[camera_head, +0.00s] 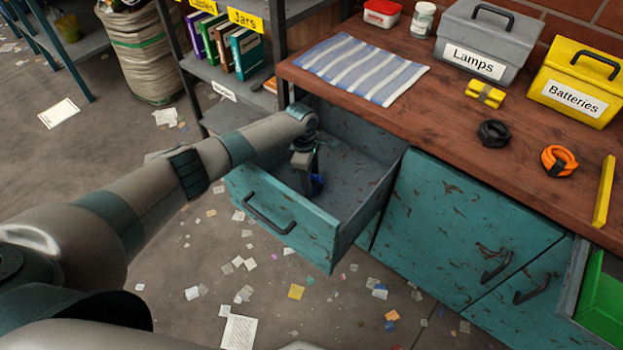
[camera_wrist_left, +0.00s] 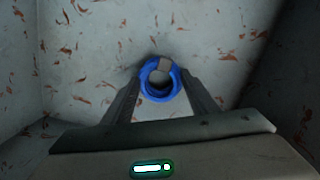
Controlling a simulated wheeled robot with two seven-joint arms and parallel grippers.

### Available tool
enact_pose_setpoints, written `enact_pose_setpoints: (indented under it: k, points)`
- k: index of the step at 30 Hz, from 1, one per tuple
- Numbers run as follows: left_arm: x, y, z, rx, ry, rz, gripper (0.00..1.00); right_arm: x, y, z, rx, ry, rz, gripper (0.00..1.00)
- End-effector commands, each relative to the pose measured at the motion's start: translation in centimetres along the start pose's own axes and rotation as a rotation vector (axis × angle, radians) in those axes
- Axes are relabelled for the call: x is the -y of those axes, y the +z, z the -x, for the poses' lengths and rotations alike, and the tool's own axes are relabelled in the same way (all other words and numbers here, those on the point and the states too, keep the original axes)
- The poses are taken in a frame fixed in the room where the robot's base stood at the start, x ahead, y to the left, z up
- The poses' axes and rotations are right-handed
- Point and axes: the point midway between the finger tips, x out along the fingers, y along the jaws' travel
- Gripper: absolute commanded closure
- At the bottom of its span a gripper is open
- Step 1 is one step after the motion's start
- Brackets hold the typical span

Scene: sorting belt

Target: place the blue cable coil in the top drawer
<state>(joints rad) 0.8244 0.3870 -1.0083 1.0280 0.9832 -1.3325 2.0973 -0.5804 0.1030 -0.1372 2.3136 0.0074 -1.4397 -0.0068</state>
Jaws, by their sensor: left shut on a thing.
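The blue cable coil (camera_wrist_left: 146,92) is a ring with a grey band, seen between the fingers in the left wrist view. My left gripper (camera_wrist_left: 160,90) is shut on it. In the head view my left gripper (camera_head: 312,183) reaches down inside the open top drawer (camera_head: 345,238), and a bit of the blue coil (camera_head: 317,182) shows there. The drawer is teal, worn and pulled out, with a grey inside. I cannot tell whether the coil touches the drawer floor. My right gripper is not in view.
On the wooden worktop (camera_head: 450,115) lie a striped cloth (camera_head: 361,68), a black coil (camera_head: 493,133), an orange coil (camera_head: 559,160) and a yellow bar (camera_head: 604,192). The Lamps box (camera_head: 484,42) and Batteries box (camera_head: 577,85) stand behind. Another drawer is open at the lower right (camera_head: 574,280).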

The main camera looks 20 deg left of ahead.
Motion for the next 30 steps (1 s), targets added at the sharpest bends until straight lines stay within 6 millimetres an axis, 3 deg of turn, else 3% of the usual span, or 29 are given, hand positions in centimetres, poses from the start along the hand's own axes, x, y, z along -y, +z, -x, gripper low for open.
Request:
enact_pose_setpoints:
  k: [10, 11, 13, 24, 30]
  points:
    - [0.0, 0.0, -0.2, 0.000, -0.001, 0.001, 0.72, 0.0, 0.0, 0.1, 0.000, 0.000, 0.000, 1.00]
    - [0.0, -0.1, -0.3, -0.001, -0.001, 0.001, 0.42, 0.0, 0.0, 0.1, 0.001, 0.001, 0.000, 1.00]
    - [0.0, -0.1, -0.2, -0.001, -0.001, 0.001, 0.28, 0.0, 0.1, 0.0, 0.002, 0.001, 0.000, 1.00]
    - [0.0, 0.0, -0.1, 0.000, 0.000, 0.000, 0.28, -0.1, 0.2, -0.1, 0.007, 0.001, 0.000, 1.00]
    - [0.0, 0.1, 1.4, 0.000, 0.000, 0.000, 0.28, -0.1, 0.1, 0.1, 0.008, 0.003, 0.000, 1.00]
